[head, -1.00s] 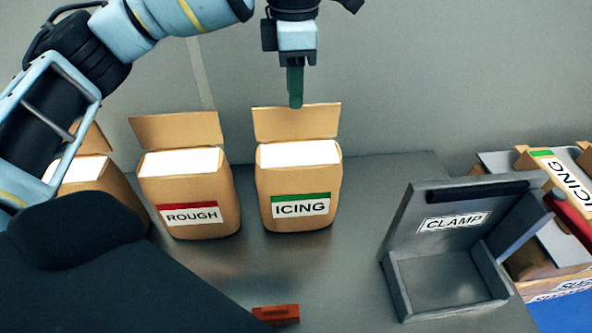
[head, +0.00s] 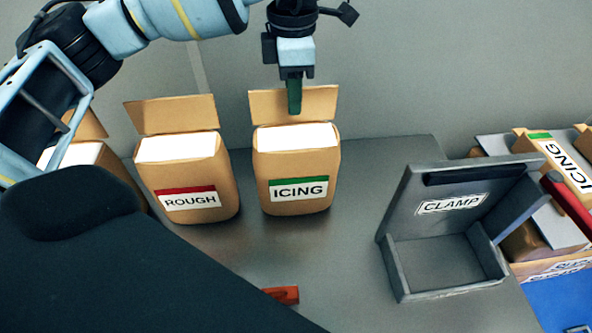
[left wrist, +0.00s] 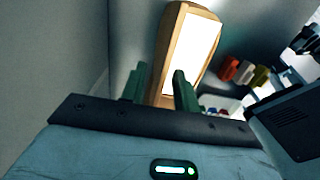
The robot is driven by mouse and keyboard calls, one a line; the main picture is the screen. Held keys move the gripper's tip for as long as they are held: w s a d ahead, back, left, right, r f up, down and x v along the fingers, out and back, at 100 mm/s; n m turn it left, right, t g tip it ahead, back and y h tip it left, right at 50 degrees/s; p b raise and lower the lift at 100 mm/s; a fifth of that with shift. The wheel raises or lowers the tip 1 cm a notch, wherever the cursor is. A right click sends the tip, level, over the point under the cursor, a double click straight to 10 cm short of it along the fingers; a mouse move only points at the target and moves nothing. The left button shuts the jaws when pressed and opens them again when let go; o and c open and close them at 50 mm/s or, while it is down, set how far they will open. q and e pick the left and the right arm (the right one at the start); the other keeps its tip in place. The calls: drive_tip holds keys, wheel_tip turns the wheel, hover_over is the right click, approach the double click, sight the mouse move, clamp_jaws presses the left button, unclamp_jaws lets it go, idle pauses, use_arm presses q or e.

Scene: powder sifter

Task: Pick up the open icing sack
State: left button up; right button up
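The open icing sack (head: 292,199) is a brown paper bag with a green-striped ICING label, a white filled top and a raised back flap. It stands upright on the grey counter. My left gripper (head: 294,97) hangs above its back edge; its green fingers overlap the flap in the head view. In the left wrist view, the left gripper's fingers (left wrist: 161,88) are apart. The icing sack (left wrist: 192,45) shows between and beyond them, with its white top bright. I cannot tell whether either finger touches it. My right gripper is not clearly seen.
An open ROUGH sack (head: 190,180) stands close left of the icing sack, with another sack (head: 80,154) farther left. A grey CLAMP box (head: 440,262) stands at right, beside a crate with ICING packs (head: 565,160). A small red object (head: 283,295) lies in front.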

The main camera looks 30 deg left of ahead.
use_arm(q)
drive_tip(key=shift+f, duration=1.45)
clamp_jaws()
drive_tip(key=shift+r, duration=0.2)
